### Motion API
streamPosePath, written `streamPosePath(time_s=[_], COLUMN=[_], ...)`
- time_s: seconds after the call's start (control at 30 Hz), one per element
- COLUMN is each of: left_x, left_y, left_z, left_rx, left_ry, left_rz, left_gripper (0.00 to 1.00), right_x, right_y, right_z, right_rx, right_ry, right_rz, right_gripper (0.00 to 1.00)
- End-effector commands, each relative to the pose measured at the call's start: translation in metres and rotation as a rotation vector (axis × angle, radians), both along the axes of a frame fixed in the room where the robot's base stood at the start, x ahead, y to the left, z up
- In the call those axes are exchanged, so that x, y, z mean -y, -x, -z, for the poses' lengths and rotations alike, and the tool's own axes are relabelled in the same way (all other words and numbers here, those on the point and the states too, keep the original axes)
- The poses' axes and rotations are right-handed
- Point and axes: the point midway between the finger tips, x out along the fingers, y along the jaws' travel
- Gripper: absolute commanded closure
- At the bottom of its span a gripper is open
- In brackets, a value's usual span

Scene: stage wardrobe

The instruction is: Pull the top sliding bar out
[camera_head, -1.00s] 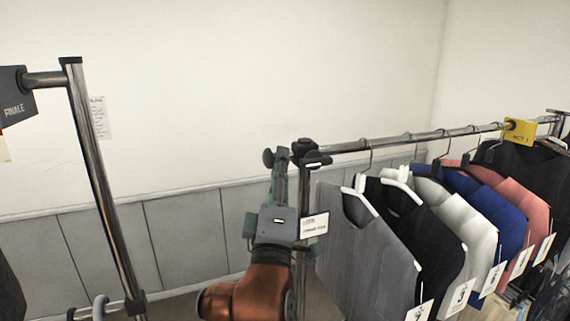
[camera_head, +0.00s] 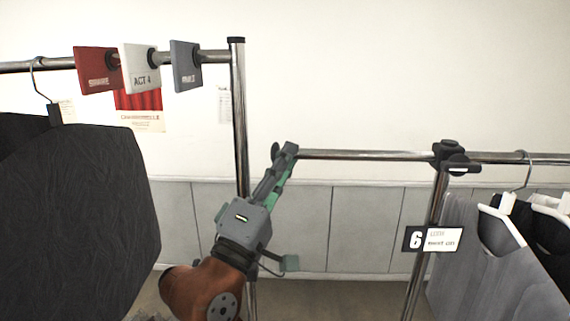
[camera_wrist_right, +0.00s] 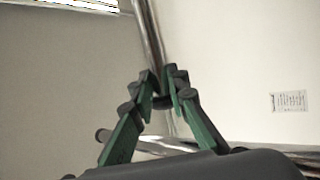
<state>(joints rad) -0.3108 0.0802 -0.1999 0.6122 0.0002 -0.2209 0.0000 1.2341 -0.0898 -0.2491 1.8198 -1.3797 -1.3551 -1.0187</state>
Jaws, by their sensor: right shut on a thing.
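The top sliding bar (camera_head: 365,154) is a thin chrome tube. It sticks out to the left from the black clamp (camera_head: 447,154) at the top of the right rack's upright. My right gripper (camera_head: 283,158) is at the bar's far left end, shut on it, with a dark end knob just showing beside the fingers. In the right wrist view the green and grey fingers (camera_wrist_right: 168,92) close around a dark piece; a chrome tube (camera_wrist_right: 160,146) runs behind them. The exact contact is partly hidden. My left gripper is not in view.
A left rack's chrome post (camera_head: 239,110) stands just left of my right gripper, with red, white and grey tags (camera_head: 140,68) on its rail. A dark garment (camera_head: 75,215) hangs there. Grey and black vests (camera_head: 490,260) hang right of the clamp. A "6" sign (camera_head: 432,239) is on the upright.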

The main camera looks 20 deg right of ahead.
Motion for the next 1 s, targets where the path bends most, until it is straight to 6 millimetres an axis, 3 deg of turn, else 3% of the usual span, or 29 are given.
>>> streamPosePath(time_s=[0.3, 0.47, 0.5, 0.73, 1.0], left_x=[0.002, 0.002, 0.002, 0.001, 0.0], left_y=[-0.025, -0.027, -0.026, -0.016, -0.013], left_z=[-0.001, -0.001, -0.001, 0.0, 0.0], left_rx=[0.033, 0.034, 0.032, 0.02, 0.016], left_ry=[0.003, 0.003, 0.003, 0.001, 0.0], left_rz=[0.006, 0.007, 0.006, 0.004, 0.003], left_gripper=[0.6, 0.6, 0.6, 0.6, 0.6], right_x=[0.0, -0.001, -0.002, -0.002, -0.001], right_y=[0.0, -0.001, -0.001, -0.002, -0.001], right_z=[0.0, 0.0, 0.0, 0.0, 0.0], right_rx=[0.0, -0.001, -0.001, -0.002, 0.0], right_ry=[0.0, 0.001, 0.001, 0.002, 0.0], right_rz=[0.017, 0.014, 0.014, 0.011, 0.015], right_gripper=[1.0, 1.0, 0.84, 0.68, 0.68])
